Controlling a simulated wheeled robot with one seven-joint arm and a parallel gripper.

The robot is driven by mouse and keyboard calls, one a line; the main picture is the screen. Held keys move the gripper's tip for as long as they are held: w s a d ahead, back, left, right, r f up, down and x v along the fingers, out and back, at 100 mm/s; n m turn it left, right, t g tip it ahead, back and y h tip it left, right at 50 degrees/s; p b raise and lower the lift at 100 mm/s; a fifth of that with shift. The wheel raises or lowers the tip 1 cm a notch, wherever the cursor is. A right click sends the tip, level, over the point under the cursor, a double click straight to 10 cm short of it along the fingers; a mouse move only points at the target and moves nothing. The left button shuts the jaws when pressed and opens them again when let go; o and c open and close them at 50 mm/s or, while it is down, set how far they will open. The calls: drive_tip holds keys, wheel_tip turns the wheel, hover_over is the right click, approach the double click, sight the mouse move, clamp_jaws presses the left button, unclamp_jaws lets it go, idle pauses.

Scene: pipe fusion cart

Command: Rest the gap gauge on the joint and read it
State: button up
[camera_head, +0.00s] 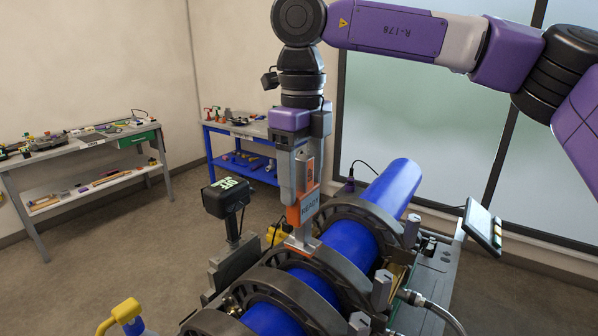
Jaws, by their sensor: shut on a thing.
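My gripper (303,178) points straight down over the pipe cart. It is shut on the gap gauge (303,208), an orange and grey tool with a small display. The gauge's lower foot (303,246) is down at the blue pipe (396,187), between the dark clamp rings (340,262). I cannot tell whether the foot touches the pipe. The joint itself is not clearly seen, and the gauge's reading is too small to make out.
A tilted tablet panel (482,225) is on the cart's right. A yellow-capped item (122,313) is at the lower left. Two workbenches with tools stand behind, with open floor between.

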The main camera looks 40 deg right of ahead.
sight(301, 228)
drive_tip(key=shift+w, duration=0.15)
drive_tip(key=shift+f, duration=0.1)
drive_tip(key=shift+f+b, duration=3.4)
drive_tip(key=shift+f, duration=0.9)
drive_tip(key=shift+f+b, duration=0.65)
drive_tip(key=shift+f, duration=0.2)
idle(1.1)
drive_tip(key=shift+r, duration=0.15)
